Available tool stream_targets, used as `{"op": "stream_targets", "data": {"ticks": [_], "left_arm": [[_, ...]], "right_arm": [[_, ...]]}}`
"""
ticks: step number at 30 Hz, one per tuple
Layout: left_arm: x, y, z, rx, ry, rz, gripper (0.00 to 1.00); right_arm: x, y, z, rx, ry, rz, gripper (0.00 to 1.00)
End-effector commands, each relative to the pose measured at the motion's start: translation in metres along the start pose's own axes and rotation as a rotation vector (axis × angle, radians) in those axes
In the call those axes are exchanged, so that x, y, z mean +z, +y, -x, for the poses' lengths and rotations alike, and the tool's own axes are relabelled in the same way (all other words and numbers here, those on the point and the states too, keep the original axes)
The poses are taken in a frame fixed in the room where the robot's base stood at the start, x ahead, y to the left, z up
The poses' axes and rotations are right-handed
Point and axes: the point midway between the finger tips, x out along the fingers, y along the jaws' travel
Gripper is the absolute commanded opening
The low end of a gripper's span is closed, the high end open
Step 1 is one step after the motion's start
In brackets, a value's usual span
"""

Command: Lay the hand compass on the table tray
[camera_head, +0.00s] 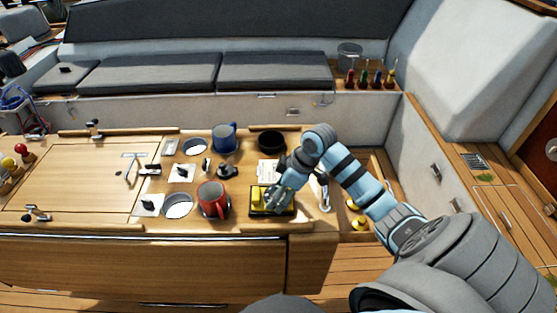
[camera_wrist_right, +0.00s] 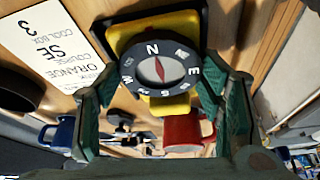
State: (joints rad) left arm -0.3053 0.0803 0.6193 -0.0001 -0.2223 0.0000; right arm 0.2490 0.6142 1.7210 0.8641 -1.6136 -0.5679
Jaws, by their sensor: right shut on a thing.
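The hand compass (camera_wrist_right: 158,70) has a yellow body and a round black dial with N, E and W marks and a red needle. My right gripper (camera_wrist_right: 155,92) is shut on it, one green-padded finger at each side. In the head view the yellow compass (camera_head: 257,198) shows beside the right gripper (camera_head: 274,199), at the table's right front part. The dark-rimmed table tray (camera_head: 286,213) lies under them, and its black edge (camera_wrist_right: 116,36) shows behind the compass in the wrist view. I cannot tell whether the compass touches it. My left gripper is not in view.
A red mug (camera_head: 212,199) stands just left of the tray, and a blue mug (camera_head: 224,137) farther back. A lettered card (camera_head: 267,171) and a black round bowl (camera_head: 271,139) lie behind the tray. The table's left part has a broad bare panel (camera_head: 75,185).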

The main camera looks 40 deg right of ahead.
Motion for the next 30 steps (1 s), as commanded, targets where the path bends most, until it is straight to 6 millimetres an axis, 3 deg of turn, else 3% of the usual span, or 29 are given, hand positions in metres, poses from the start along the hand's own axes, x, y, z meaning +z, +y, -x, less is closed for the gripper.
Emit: {"op": "stream_targets", "data": {"ticks": [1, 5, 12, 17, 20, 30], "left_arm": [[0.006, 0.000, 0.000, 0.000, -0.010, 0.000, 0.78], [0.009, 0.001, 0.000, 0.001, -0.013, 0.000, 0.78], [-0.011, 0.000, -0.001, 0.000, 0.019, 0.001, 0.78], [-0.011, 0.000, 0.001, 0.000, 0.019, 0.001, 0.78], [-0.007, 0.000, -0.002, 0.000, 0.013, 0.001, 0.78], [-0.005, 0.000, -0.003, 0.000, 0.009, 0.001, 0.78]], "right_arm": [[0.001, 0.000, -0.001, -0.001, 0.000, 0.000, 0.63], [0.001, 0.000, -0.001, -0.001, 0.000, 0.000, 0.82], [0.000, -0.001, -0.001, -0.002, 0.000, 0.000, 0.82], [-0.002, 0.000, 0.005, -0.001, 0.001, 0.000, 0.82], [-0.001, 0.001, 0.019, 0.003, -0.001, 0.002, 0.82], [-0.001, 0.001, 0.108, 0.002, -0.003, 0.003, 0.82]]}}
